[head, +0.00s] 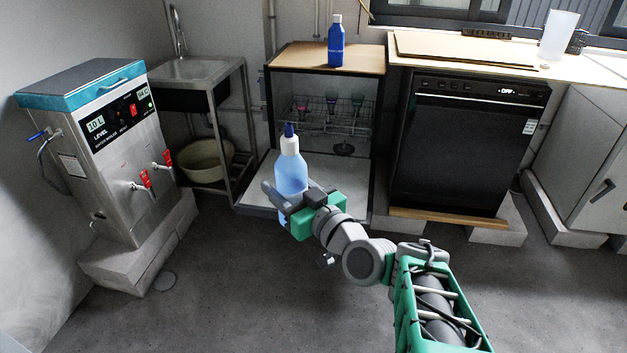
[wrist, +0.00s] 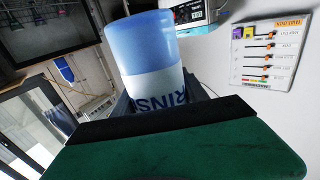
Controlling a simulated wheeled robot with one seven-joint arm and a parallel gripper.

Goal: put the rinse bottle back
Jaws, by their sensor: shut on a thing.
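The rinse bottle (head: 291,172) is pale blue with a white upper part and a dark blue nozzle. In the wrist view the bottle (wrist: 145,60) fills the space between the fingers, with part of the lettering "RINS" showing. The gripper (wrist: 150,97) hides part of it there.
A dark blue bottle (head: 336,42) stands on the oven's wooden top. A water boiler (head: 105,145) and a sink (head: 196,75) are at the left. A black appliance (head: 462,145) sits under the counter (head: 480,47) at the right. The front floor is clear.

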